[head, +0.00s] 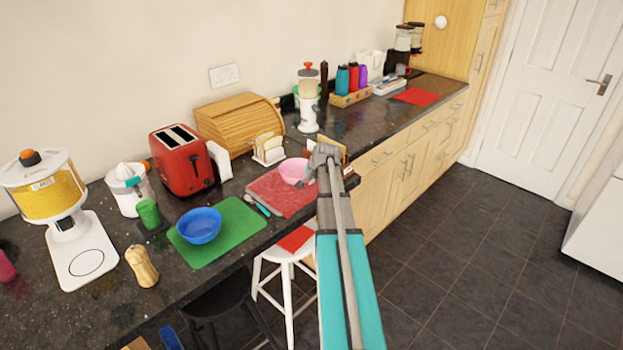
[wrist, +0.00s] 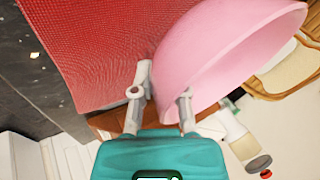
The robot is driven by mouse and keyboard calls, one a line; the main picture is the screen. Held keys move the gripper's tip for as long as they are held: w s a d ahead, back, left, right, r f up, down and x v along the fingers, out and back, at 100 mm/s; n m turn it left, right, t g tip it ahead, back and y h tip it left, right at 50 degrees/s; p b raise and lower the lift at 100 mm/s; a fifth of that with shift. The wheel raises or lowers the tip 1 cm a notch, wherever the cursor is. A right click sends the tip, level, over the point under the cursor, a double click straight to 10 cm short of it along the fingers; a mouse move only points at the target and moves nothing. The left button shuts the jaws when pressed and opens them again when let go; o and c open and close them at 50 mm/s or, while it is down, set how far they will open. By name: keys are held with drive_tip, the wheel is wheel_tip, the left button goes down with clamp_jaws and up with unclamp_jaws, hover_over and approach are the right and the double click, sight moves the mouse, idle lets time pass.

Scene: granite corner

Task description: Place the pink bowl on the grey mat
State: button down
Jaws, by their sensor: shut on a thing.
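The pink bowl (head: 292,171) is over the red mat (head: 268,190) near the counter's front edge. I cannot tell whether it touches the mat. My gripper (head: 318,163) reaches it from the right side. In the wrist view my gripper (wrist: 160,95) is shut on the wall of the pink bowl (wrist: 220,45), one finger on each side of it. The red mat (wrist: 95,45) shows beside the bowl there. I cannot make out a grey mat in either view.
A blue bowl (head: 199,226) sits on a green mat (head: 237,222) to the left. Behind are a red toaster (head: 180,162), toast rack (head: 268,148) and bread bin (head: 238,125). Another red mat (head: 416,97) lies far right. A white stool (head: 290,258) stands before the counter.

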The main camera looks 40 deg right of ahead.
drive_tip(key=shift+s+f, duration=0.1)
drive_tip(key=shift+f, duration=0.15)
drive_tip(key=c, duration=0.9)
unclamp_jaws()
drive_tip(key=shift+c, duration=0.2)
drive_tip(key=shift+r, duration=0.15)
drive_tip(key=shift+r+p, duration=0.35)
drive_tip(key=shift+p, duration=0.1)
drive_tip(key=p+v, duration=1)
drive_tip(key=v, duration=0.1)
drive_tip(key=shift+s+r, duration=0.2)
drive_tip(key=shift+r, duration=0.1)
